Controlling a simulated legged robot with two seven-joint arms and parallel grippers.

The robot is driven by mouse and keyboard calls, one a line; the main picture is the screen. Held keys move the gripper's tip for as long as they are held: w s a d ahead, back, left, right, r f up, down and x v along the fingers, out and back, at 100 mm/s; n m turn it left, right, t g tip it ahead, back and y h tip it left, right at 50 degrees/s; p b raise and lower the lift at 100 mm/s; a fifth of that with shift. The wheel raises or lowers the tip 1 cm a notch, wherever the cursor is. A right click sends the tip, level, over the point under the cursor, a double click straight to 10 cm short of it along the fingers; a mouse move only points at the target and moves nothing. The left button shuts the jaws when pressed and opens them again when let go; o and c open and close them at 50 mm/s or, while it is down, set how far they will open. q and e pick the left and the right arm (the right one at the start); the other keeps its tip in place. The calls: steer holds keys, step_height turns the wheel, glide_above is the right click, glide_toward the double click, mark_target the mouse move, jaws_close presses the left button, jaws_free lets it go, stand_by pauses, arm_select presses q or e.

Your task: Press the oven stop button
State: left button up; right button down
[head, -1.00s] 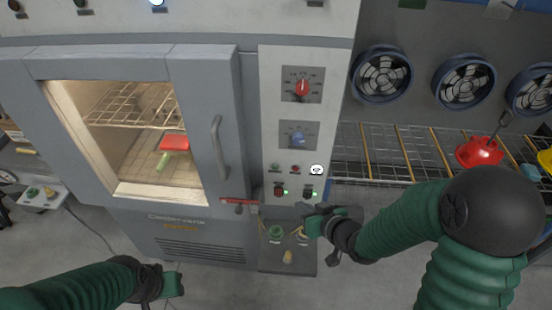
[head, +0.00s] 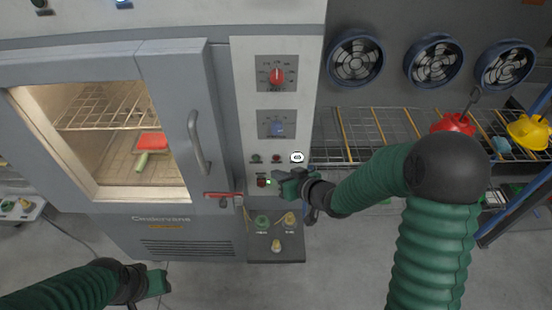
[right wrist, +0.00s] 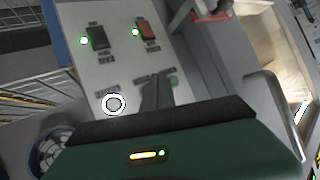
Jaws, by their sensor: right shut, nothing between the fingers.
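The grey oven's control panel (head: 240,100) has a row of small buttons: a green one (head: 255,159), a red one (head: 276,158) and a white ring-shaped one (head: 297,157). Their labels are too small to read. My right gripper (head: 278,175) is shut and empty, just below the red button. Contact cannot be told. In the right wrist view its closed fingers (right wrist: 157,92) cover the red button's place, between the white ring (right wrist: 114,103) and the green button (right wrist: 174,82). My left gripper (head: 160,283) is low at left, away from the oven; its fingers are unclear.
Rocker switches (right wrist: 147,32) sit close to the right gripper. Red and blue knobs (head: 277,76) are higher on the panel. A wire shelf (head: 350,130) stands right.

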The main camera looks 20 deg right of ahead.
mark_target(276, 158)
steer(key=shift+w+d+p, duration=0.15)
steer(key=shift+w+d, duration=0.1)
steer(key=shift+w, duration=0.45)
steer(key=shift+w+d+p, duration=0.15)
steer(key=shift+w+d, duration=0.1)
steer(key=shift+w, duration=0.4)
steer(key=shift+a, duration=0.1)
stand_by(0.9)
steer(key=shift+w+p, duration=0.3)
steer(key=shift+w+d+r, duration=0.1)
steer(key=shift+w+d, duration=0.15)
steer(key=shift+w, duration=0.1)
stand_by(0.5)
stand_by(0.3)
steer(key=shift+s+a, duration=0.25)
steer(key=shift+s, duration=0.5)
